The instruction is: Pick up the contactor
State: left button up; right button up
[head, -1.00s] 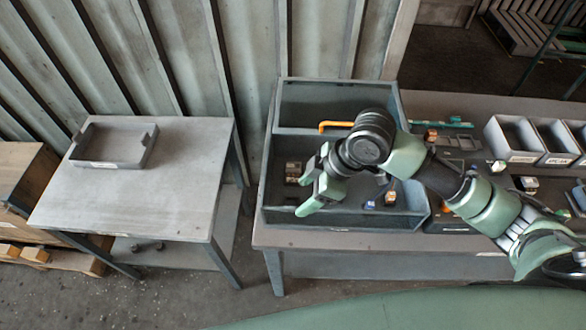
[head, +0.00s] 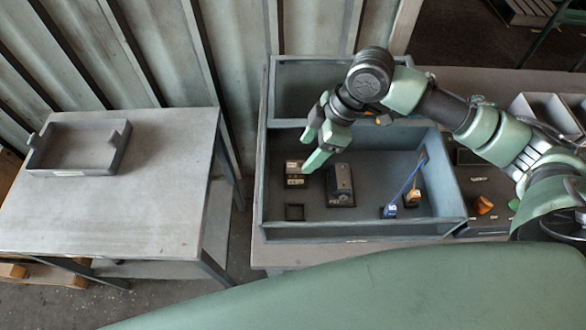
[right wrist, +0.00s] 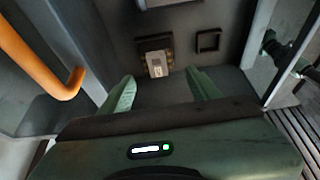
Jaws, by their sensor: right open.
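A small dark block with a pale label, which looks like the contactor (head: 294,174), sits on the floor of the grey housing (head: 350,232), near its left wall. In the right wrist view the contactor (right wrist: 157,60) shows ahead of the fingertips, roughly centred between them and apart from them. My right gripper (head: 311,148) is over the left part of the housing, close to the contactor in the picture. It is open and empty; both fingers show in the right wrist view (right wrist: 160,78). My left gripper is not in view.
A larger dark device (head: 341,186) stands right of the contactor. An empty square socket (head: 294,212) lies in front of it. Blue and orange wires (head: 405,183) stand at the right. An orange bar (right wrist: 42,62) runs left of the fingers. A grey tray (head: 78,148) sits on the left table.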

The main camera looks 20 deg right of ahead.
aim_at(296, 165)
jog(key=x, duration=0.3)
jog(key=shift+w+p, duration=0.25)
jog(key=shift+p, duration=0.1)
jog(key=shift+s+a+f, duration=0.1)
jog(key=shift+a+f, duration=0.05)
jog(key=shift+f, duration=0.1)
jog(key=p+x, duration=0.2)
jog(key=x, duration=0.1)
jog(key=shift+a+f, duration=0.15)
jog(key=shift+f, duration=0.1)
jog(key=shift+w+a+f, duration=0.15)
jog(key=shift+w+f, duration=0.1)
jog(key=shift+f, duration=0.25)
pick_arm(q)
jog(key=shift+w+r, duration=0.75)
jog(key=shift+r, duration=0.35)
pick_arm(e)
jog(key=c, duration=1)
